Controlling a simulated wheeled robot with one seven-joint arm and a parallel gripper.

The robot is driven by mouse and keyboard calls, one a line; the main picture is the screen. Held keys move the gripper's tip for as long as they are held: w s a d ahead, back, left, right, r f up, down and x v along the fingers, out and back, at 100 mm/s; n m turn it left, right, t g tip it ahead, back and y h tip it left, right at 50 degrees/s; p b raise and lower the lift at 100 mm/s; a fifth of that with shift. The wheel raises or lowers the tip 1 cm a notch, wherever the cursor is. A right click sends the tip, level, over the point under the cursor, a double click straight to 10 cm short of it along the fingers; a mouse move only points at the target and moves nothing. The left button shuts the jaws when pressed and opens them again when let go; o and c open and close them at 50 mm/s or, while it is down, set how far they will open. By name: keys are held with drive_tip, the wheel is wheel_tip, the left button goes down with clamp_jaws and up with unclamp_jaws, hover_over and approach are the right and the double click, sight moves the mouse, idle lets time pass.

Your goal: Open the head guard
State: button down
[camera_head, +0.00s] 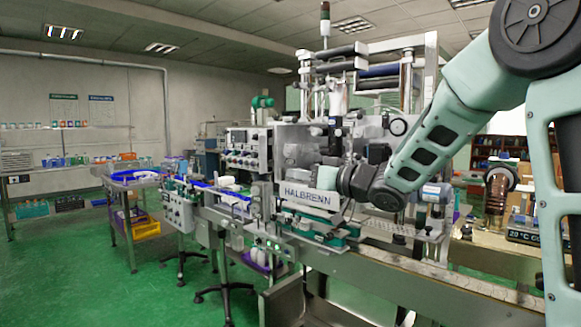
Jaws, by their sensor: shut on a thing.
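The sleeve applicator (312,198), labelled HALBRENN, stands in the middle of the view. Its head guard (291,134) seems to be the greyish, partly see-through panel on the front of the head, above the label. My gripper (316,170) is at the lower part of this panel, reaching in from the right. It is shut on the guard, apparently at its edge or handle. The fingertips and the exact grip are too small and covered to make out. How far the guard stands open cannot be told.
A control panel (244,150) with knobs is left of the head. A conveyor (400,268) runs along the front toward the lower right. A blue-edged table (135,177) stands further left. The green floor (85,270) is clear at the left front.

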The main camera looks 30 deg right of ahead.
drive_tip(key=shift+s+d+n+g+y+p, duration=0.45)
drive_tip(key=shift+s+d+y, duration=0.3)
drive_tip(key=shift+s, duration=0.3)
drive_tip(key=c, duration=1.2)
unclamp_jaws()
drive_tip(key=shift+s, duration=0.1)
drive_tip(key=b+v, duration=0.2)
drive_tip(key=v, duration=1.5)
drive_tip(key=shift+s, duration=0.1)
